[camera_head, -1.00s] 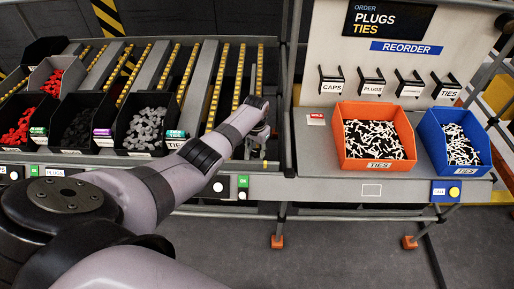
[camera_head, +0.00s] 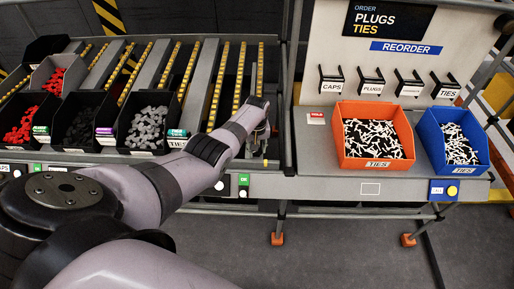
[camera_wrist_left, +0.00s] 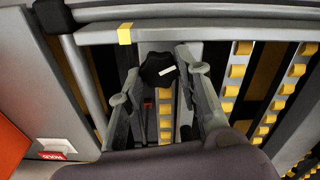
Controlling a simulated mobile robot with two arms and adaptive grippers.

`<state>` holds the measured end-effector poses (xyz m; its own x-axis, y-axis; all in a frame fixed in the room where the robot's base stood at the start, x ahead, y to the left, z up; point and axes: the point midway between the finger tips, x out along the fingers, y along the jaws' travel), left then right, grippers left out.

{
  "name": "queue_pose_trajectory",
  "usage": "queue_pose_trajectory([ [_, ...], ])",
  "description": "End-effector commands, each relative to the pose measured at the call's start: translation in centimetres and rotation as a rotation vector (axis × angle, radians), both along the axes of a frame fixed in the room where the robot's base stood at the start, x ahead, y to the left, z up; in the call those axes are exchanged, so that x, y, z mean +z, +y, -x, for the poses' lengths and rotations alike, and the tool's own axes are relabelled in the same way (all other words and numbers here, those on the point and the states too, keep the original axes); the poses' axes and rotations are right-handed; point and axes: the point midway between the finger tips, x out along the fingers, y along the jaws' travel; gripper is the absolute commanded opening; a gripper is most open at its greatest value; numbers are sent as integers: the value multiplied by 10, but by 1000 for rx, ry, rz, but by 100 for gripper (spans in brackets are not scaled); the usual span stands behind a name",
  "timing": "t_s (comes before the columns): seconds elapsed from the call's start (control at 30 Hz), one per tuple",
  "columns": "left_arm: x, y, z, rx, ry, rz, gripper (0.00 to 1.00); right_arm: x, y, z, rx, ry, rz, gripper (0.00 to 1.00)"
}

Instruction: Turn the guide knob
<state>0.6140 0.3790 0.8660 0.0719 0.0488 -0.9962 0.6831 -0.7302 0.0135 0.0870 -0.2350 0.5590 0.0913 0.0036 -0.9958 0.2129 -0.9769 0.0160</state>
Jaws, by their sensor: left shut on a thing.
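The guide knob (camera_wrist_left: 158,69) is black with lobed edges and a short white mark. In the left wrist view it sits between the fingertips of my left gripper (camera_wrist_left: 160,72), which is shut on it. The white mark lies nearly level, slightly tilted. In the head view my left gripper (camera_head: 258,142) is at the front of the roller rack, at its right end. There the wrist and fingers hide the knob. My right gripper is not in view.
An orange bin (camera_head: 370,109) and a blue bin (camera_head: 449,114) of ties stand on the shelf to the right. Black bins of grey parts (camera_head: 147,128) and red parts stand to the left. A rack post (camera_head: 291,90) rises just right of my gripper.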

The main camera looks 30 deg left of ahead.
Motion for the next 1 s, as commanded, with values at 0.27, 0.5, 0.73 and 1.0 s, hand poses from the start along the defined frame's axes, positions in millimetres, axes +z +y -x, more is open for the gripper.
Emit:
queue_pose_trajectory([
  [0.27, 0, 0, 0, 57, -3, 4, 4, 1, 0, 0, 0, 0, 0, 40],
  [0.5, 0, 0, 0, 61, -3, 4, 4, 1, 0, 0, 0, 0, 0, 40],
  [0.73, 0, 0, 0, 60, -3, 4, 36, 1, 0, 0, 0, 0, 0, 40],
  [1.0, 0, 0, 0, 60, -3, 4, 52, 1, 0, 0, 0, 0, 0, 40],
])
